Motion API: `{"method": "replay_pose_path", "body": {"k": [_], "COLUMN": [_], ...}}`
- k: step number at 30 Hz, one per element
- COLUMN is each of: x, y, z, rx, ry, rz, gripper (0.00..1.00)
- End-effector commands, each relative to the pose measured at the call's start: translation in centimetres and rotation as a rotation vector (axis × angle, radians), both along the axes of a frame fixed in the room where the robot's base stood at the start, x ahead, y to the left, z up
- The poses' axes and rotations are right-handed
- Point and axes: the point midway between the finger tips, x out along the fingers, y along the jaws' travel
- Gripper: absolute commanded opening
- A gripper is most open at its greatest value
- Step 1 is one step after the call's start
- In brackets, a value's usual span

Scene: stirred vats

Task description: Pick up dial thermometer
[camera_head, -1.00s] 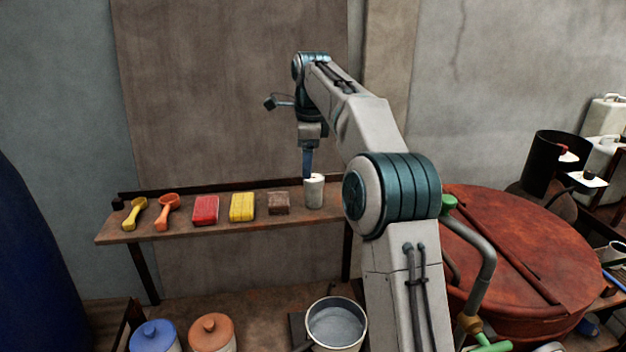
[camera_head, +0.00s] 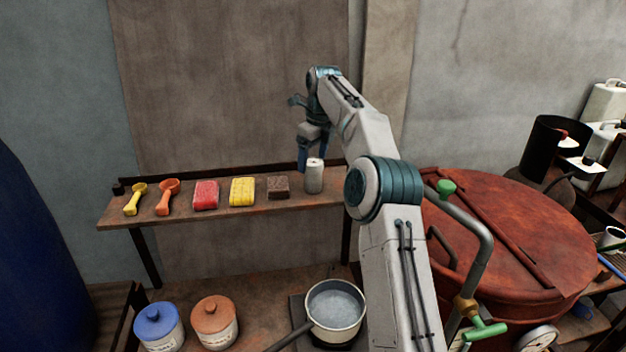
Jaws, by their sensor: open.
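A round white-faced dial (camera_head: 538,338) shows at the bottom edge, low by the front of the red-brown vat. Its lower part is cut off, and I cannot tell whether it is the dial thermometer. Nothing is visibly held.
The shelf (camera_head: 140,219) also bears two scoops (camera_head: 135,200) (camera_head: 167,198), a red block (camera_head: 206,196), a yellow block (camera_head: 242,193) and a brown block (camera_head: 278,188). Below are lidded jars (camera_head: 158,330) (camera_head: 214,325) and a pan (camera_head: 335,309). The vat (camera_head: 505,235) stands right.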

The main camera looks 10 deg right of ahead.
Motion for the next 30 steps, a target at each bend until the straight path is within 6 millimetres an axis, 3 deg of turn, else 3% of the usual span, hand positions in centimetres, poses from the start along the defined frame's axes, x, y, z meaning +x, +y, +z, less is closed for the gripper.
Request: {"method": "replay_pose_path", "body": {"k": [7, 16, 25, 30], "x": [0.2, 0.7, 0.8, 0.8], "y": [0.0, -0.3, -0.2, -0.2], "z": [-1.5, -5.5, -6.1, -6.1], "rx": [0.000, -0.001, 0.000, 0.000], "ry": [0.000, 0.001, -0.001, -0.001], "rz": [0.000, 0.000, 0.000, 0.000], "gripper": [0.78, 0.78, 0.78, 0.30]}}
